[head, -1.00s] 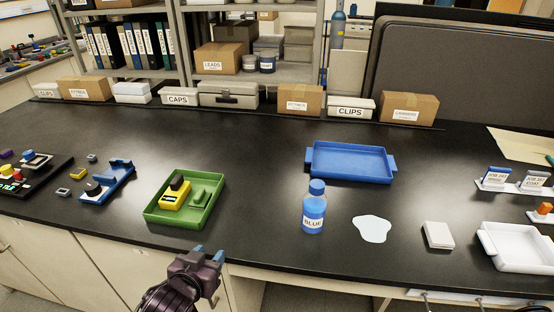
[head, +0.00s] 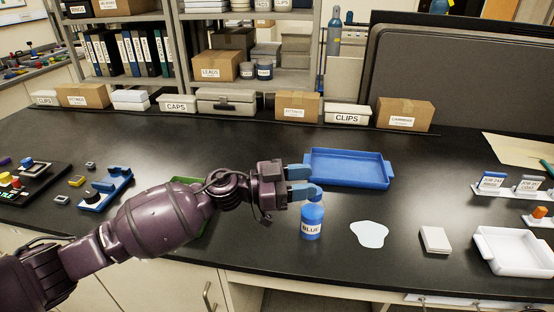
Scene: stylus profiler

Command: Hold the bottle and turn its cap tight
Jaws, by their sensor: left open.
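One finger is near or in front of the cap and the other is farther back, by the blue tray. I cannot tell whether it touches the cap. My right gripper is not in view.
A blue tray (head: 349,181) lies behind the bottle. A pale puddle (head: 370,234) lies to its right, then a white block (head: 435,240) and a white tray (head: 512,264). My left arm hides most of a green tray (head: 183,181). Boxes line the back edge.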

